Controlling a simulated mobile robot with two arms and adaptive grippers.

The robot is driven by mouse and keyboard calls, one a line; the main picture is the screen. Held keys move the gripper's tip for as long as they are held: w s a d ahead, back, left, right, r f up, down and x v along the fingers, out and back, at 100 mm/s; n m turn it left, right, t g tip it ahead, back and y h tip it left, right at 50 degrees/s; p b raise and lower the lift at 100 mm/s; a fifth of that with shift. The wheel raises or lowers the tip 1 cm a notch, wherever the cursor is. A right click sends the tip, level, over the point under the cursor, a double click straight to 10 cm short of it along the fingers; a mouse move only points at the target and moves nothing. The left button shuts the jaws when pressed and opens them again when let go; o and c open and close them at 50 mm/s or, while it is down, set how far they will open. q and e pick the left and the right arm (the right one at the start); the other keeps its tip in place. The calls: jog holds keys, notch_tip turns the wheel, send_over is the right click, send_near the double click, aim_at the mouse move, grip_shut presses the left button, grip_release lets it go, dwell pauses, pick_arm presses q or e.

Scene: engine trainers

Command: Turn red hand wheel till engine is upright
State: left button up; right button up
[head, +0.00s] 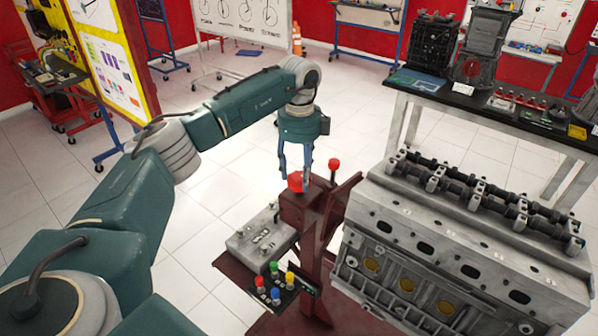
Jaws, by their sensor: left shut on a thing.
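The engine (455,262) is a large grey block on the right, with camshafts along its upper side. That side faces up and back; I cannot tell its exact tilt. It is held at a dark red stand (315,215). A red knob (295,182), apparently part of the red hand wheel, is at the top of the stand. My left gripper (296,176) points down, with its blue fingers closed around this knob and partly hiding it. A second red knob (334,165) stands just right of the fingers. My right gripper is not in view.
A grey metal cover (261,240) and a small block with coloured knobs (273,290) sit left of the stand. A workbench (480,98) with engine parts stands behind the engine. White tiled floor (225,185) is open behind and left of the stand.

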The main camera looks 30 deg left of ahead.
pick_arm(q)
jog(key=n, duration=0.6)
jog(key=shift+d, duration=0.15)
jog(key=shift+n, duration=0.3)
jog(key=o, duration=1.1)
jog(key=shift+w, duration=0.1)
jog(key=shift+o, duration=0.2)
jog(key=shift+r, duration=0.5)
notch_tip(320, 180, up, 11)
jog(key=shift+d, duration=0.1)
